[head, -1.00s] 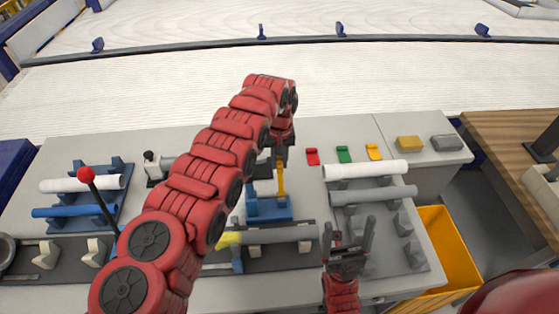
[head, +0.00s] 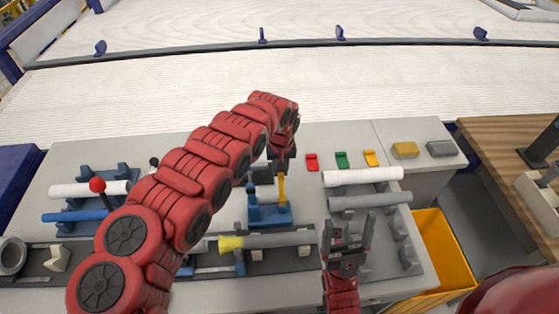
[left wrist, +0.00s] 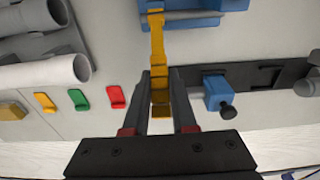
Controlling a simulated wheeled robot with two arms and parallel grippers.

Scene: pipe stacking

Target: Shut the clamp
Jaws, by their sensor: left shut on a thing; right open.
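The clamp has a blue base (head: 268,215) and a yellow handle (head: 282,190), in the middle of the bench. The handle stands up from the right side of the base in the head view. My left gripper (head: 283,168) is at its upper end. In the left wrist view the fingers of my left gripper (left wrist: 161,82) are on either side of the yellow handle (left wrist: 157,45) near its end, shut on it. The blue base (left wrist: 205,12) shows at the top there. My right gripper (head: 352,228) is open and empty, right of the clamp.
A grey pipe (head: 280,239) with a yellow collar lies in front of the clamp. White (head: 362,175) and grey (head: 370,201) pipes lie on a rack at right. A red-ball lever (head: 97,185) stands at left. A yellow bin (head: 445,255) is at the bench's right.

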